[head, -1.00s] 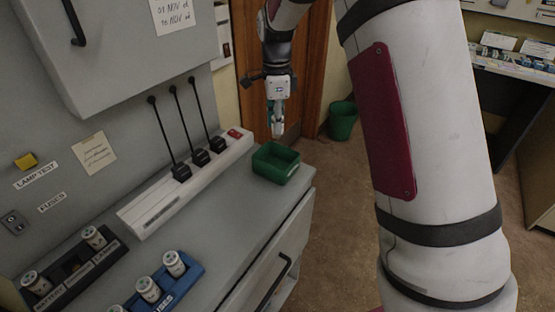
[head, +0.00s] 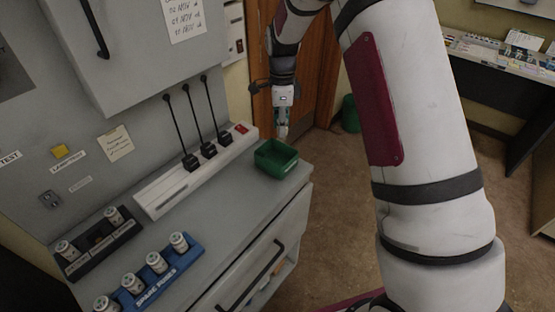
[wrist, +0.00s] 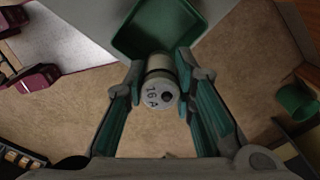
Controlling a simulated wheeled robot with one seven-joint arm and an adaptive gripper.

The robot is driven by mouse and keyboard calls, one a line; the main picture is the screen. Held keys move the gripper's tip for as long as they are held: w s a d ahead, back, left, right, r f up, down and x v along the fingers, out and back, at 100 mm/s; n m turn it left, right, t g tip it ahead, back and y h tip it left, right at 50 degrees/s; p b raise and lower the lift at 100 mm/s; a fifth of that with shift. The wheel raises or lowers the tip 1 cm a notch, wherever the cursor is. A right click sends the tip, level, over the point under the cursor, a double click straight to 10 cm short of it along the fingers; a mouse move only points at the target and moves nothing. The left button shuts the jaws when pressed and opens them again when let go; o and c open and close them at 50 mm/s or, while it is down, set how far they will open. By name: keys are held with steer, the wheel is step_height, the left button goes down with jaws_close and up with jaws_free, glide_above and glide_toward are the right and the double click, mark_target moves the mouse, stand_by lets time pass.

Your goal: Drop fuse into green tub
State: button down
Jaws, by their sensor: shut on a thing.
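My gripper (wrist: 160,95) is shut on a white cylindrical fuse (wrist: 157,92) marked "16 A", seen end-on in the wrist view. The green tub (head: 262,163) sits on the grey counter near its right end. In the wrist view the tub (wrist: 125,40) lies just beyond the fuse, which overlaps its near edge in the picture. In the head view my gripper (head: 281,130) is behind and slightly right of the tub, above its rim level. The tub's inside looks empty where visible.
A power strip (head: 160,198) with black plugs runs along the counter. A blue spare-fuse rack (head: 190,250) holds several fuses; a black holder (head: 75,270) holds two, with a gap between. A green bin (head: 350,114) stands on the floor. A grey cabinet (head: 150,60) overhangs the counter.

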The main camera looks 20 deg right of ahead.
steer(key=shift+f, duration=1.45)
steer(key=c, duration=1.3)
jaws_free()
step_height(320, 180, up, 12)
